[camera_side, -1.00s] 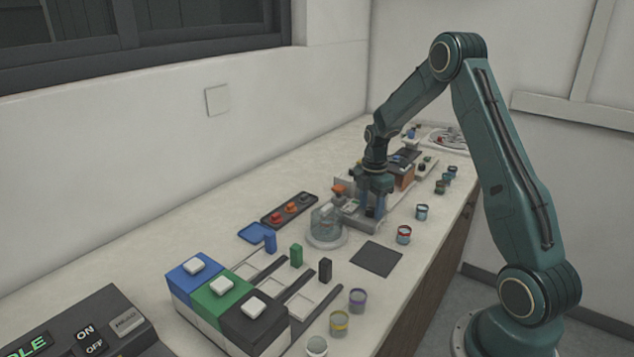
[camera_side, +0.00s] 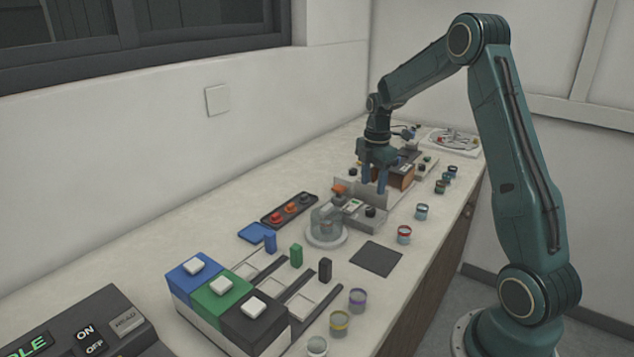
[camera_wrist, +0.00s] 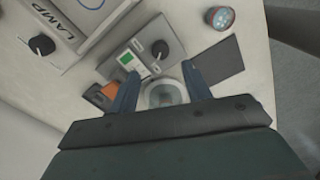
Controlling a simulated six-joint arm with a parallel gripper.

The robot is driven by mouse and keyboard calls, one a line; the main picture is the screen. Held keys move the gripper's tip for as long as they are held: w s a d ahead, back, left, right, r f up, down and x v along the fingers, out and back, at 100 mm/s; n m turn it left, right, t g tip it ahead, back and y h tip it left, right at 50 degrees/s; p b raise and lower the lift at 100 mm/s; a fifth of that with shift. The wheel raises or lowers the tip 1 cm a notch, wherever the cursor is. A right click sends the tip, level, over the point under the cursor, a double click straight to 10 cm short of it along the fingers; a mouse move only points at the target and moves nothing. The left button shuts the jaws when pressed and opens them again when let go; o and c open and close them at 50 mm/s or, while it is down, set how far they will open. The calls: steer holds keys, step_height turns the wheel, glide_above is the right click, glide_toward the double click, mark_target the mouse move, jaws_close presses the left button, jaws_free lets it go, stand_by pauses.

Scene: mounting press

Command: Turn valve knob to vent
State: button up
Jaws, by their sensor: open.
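My gripper (camera_side: 374,185) is open and empty, pointing down above and beyond a grey unit (camera_side: 352,205) on the bench. The unit carries a black knob (camera_side: 370,211) and a small display with green on it. In the wrist view, the black knob (camera_wrist: 160,48) lies ahead of my open fingers (camera_wrist: 160,71), apart from them. An orange part (camera_side: 339,188) stands at the unit's left and also shows in the wrist view (camera_wrist: 108,90). A clear glass chamber (camera_side: 326,224) on a round white base stands in front. I cannot read any valve markings.
A black tray with orange and red parts (camera_side: 289,209) lies left of the chamber. A dark mat (camera_side: 377,258) and several jars line the right side. A lamp unit's black knob (camera_wrist: 42,45) shows in the wrist view. Blue, green and black boxes stand nearer the camera.

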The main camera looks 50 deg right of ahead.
steer(key=shift+r, duration=3)
steer(key=s+a+r+m+t, duration=0.1)
steer(key=s+a+r+m, duration=0.3)
steer(key=a, duration=0.5)
steer(key=s+a+r+m+t, duration=0.2)
steer(key=s+a+r+m, duration=0.15)
steer(key=a+r, duration=0.35)
steer(key=s+a+f+m+t, duration=0.2)
steer(key=s+a+m, duration=0.4)
steer(key=s+a, duration=0.4)
steer(key=s, duration=0.4)
steer(key=shift+a+t, duration=0.3)
steer(key=shift+a, duration=0.05)
